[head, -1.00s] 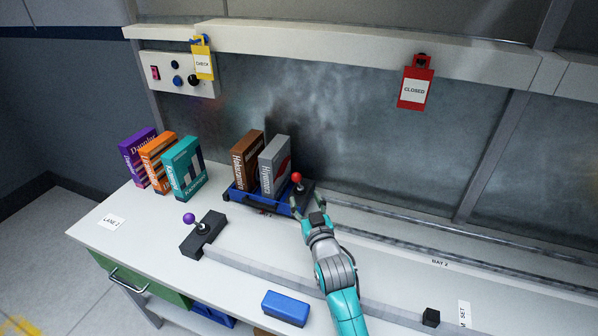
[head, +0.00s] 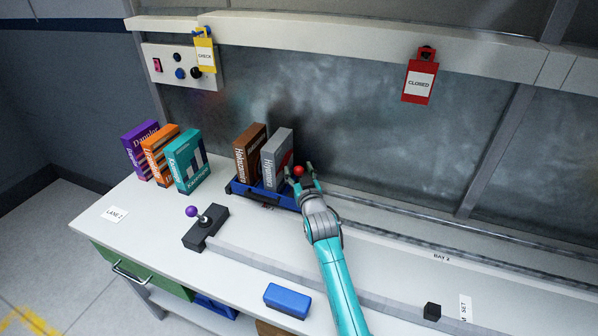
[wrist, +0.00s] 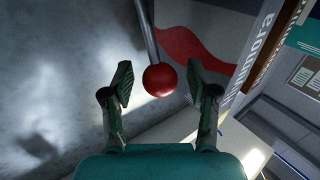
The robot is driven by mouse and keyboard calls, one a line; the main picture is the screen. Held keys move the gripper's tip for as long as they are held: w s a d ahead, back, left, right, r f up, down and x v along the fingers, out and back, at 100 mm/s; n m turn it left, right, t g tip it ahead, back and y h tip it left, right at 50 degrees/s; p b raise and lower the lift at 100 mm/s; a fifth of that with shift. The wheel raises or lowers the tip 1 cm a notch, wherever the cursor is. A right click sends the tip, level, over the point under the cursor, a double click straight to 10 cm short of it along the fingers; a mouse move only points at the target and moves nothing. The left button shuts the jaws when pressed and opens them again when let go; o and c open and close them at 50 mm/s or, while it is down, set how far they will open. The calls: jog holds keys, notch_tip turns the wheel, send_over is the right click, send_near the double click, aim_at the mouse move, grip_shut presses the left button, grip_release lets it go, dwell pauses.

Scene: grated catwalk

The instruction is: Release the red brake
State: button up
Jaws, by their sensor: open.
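The red brake's round red knob (head: 299,170) stands at the back of the bench, beside the right end of a blue tray (head: 237,189). In the wrist view the red knob (wrist: 160,79) sits on a grey metal rod, between and slightly beyond my fingertips. My gripper (head: 303,172) is open around the knob, with a finger on each side. In the wrist view my gripper (wrist: 162,88) shows gaps on both sides of the knob, so the fingers do not touch it. The brake's base is hidden behind my gripper.
The blue tray holds a brown box (head: 249,152) and a grey box (head: 277,158), close left of my gripper. A purple-knobbed lever (head: 191,211) stands front left. A blue block (head: 287,300) lies at the front. A red CLOSED tag (head: 419,80) hangs above right.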

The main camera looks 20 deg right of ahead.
grip_shut()
